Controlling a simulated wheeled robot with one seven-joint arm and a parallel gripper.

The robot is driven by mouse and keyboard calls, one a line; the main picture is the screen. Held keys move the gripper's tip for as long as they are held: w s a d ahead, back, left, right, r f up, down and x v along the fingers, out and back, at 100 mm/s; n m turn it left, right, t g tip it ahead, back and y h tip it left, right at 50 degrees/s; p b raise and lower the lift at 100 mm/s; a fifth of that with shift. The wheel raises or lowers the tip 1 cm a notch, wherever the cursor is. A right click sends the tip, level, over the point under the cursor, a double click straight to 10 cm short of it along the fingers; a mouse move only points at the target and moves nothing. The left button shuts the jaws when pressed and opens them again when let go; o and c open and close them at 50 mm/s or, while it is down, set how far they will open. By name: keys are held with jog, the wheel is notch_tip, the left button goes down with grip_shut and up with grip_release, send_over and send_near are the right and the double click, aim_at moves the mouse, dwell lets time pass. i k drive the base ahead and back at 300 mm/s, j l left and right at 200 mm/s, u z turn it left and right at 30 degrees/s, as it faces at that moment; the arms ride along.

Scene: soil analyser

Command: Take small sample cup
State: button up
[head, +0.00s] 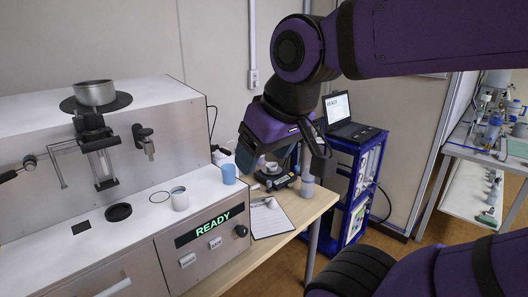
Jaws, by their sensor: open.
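Several small cups are in view, and I cannot tell for sure which one is the small sample cup. A small light cup (272,168) sits on a dark scale-like device (284,183) on the wooden table, partly hidden by my gripper. Grey containers (307,183) stand just right of it. My gripper (283,160) points down above the scale area, jaws apart. I see nothing held in it.
The analyser (215,238) shows READY and carries a metal bowl (94,93) on a stand. A clipboard (269,218) lies at the front of the wooden table. A blue cart (352,190) with a laptop (345,115) stands behind right. Another bench (460,152) is far right.

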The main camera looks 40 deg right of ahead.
aim_at(180, 199)
jog(key=j+z, duration=0.9)
jog(key=z, duration=0.15)
jog(key=i, duration=0.05)
